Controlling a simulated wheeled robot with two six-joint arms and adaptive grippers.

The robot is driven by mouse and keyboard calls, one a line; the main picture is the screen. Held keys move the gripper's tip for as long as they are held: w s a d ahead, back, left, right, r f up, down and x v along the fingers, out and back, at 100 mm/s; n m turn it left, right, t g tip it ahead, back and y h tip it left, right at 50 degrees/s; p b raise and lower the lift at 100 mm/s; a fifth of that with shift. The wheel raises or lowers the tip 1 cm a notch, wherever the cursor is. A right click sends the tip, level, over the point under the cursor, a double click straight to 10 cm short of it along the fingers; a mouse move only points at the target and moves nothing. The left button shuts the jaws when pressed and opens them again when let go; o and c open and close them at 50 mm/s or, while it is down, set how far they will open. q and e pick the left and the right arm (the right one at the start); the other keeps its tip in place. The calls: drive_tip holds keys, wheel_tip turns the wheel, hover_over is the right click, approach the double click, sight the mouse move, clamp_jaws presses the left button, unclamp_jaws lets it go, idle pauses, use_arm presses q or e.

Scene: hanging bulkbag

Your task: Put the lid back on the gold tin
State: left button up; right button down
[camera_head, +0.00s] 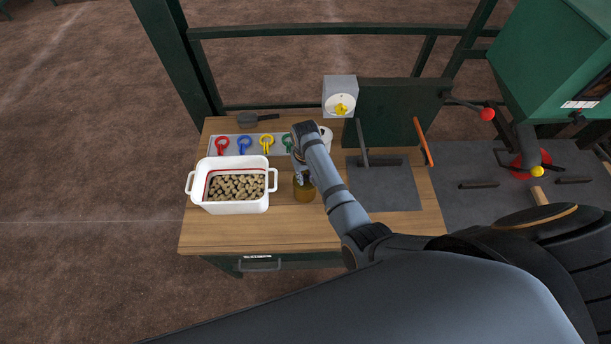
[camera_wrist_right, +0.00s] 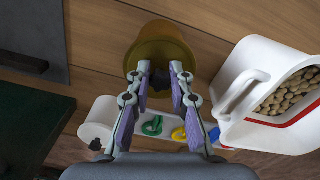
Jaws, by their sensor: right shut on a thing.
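The gold tin (camera_head: 304,193) stands upright on the wooden bench, just right of the white tub. It also shows in the wrist view (camera_wrist_right: 158,30), beyond my fingers. My right gripper (camera_head: 300,177) is over the tin, pointing down. In the wrist view its fingertips (camera_wrist_right: 161,80) are close together around a small dark part at the middle of the tin's round top, which looks like the lid's knob. The fingers hide much of the top. I cannot tell whether the lid touches the rim or is just above it. My left gripper is not in view.
The white tub (camera_head: 235,206) of brown pellets stands close left of the tin. Behind are a grey strip with coloured clips (camera_head: 266,145) and a white cup (camera_head: 326,140). A dark plate (camera_head: 385,190) lies to the right. The bench front (camera_head: 270,235) is clear.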

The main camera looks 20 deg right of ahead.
drive_tip(key=shift+p, duration=0.45)
idle(0.8)
drive_tip(key=shift+f, duration=0.2)
idle(0.6)
drive_tip(key=c, duration=0.6)
unclamp_jaws()
drive_tip(key=shift+c, duration=0.2)
drive_tip(key=shift+r, duration=3.55)
drive_tip(key=shift+c, duration=0.4)
